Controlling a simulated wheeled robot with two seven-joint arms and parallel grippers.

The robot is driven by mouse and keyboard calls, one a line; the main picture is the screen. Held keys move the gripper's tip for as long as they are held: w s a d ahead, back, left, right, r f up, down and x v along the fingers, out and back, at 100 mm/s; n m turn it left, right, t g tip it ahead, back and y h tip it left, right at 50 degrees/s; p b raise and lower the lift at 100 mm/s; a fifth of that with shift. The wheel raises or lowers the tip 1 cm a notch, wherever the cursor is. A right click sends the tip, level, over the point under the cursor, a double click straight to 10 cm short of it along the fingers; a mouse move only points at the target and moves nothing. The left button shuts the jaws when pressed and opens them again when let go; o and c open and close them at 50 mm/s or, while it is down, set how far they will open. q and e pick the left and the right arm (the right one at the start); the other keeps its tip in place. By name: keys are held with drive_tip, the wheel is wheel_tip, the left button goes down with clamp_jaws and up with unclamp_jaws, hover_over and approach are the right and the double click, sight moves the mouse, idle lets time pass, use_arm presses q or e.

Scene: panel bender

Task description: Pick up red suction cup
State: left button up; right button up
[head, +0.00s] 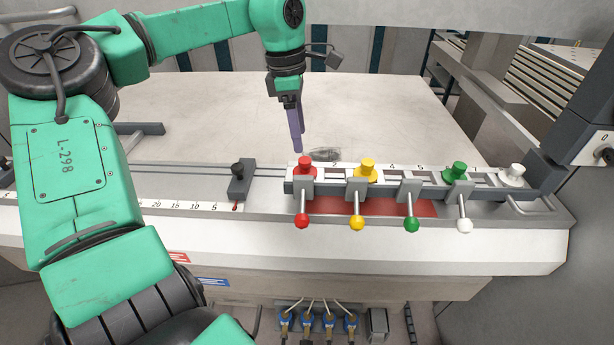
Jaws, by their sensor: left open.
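The red suction cup (305,165) sits upright at the left end of the grey holder rail on the front of the machine table. My left gripper (297,143) has purple fingers pointing down. It is open, with the fingertips just above and slightly left of the red cup in the picture. I see no contact and the cup is not held. The fingers overlap one another from this angle, so the gap between them is hard to see. My right gripper is not in view.
Yellow (367,168), green (459,170) and white (512,174) suction cups stand along the same rail. Levers with coloured balls, such as the red ball (302,221), stick out in front. A black-knobbed stop (239,180) stands left. The table (210,115) behind is mostly clear.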

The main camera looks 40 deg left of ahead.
sight(305, 159)
use_arm(q)
drive_tip(key=f, duration=0.2)
drive_tip(key=f+p, duration=0.1)
drive_tip(key=f, duration=0.1)
drive_tip(key=w+f+p, duration=0.1)
drive_tip(key=f, duration=0.1)
drive_tip(key=shift+d+f, duration=0.2)
drive_tip(key=shift+d, duration=0.1)
drive_tip(key=shift+f, duration=0.3)
drive_tip(key=shift+r, duration=0.1)
clamp_jaws()
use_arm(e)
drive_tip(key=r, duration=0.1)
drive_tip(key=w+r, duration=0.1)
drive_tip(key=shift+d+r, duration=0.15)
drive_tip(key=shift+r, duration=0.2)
